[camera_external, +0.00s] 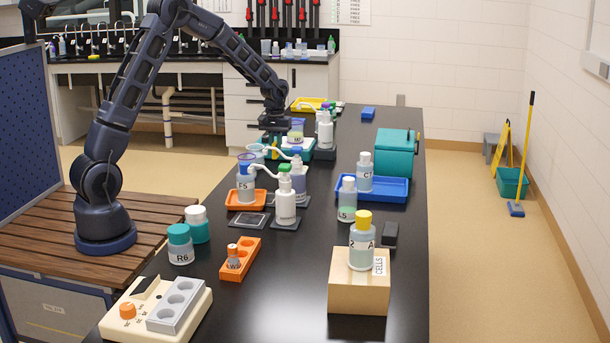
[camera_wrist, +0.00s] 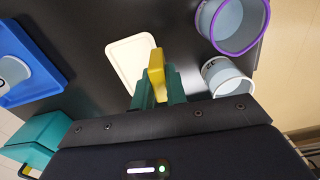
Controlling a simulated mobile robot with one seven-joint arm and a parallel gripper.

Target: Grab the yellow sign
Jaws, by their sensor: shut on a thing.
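In the wrist view, a small yellow slab (camera_wrist: 156,73), which I take for the yellow sign, stands between the teal fingers of my gripper (camera_wrist: 157,88). It shows nearly edge-on, and no lettering can be read. My gripper is shut on it, above the black bench. A separate yellow floor sign (camera_external: 501,143) stands on the floor by the right wall, far from my gripper.
A cream plate (camera_wrist: 130,58) lies below the slab. A purple-rimmed beaker (camera_wrist: 233,25) and a clear beaker (camera_wrist: 225,75) are close on the right. A blue tray (camera_external: 385,190), a teal box (camera_external: 393,155) and pump bottles (camera_external: 285,203) occupy the bench. Its near middle is clear.

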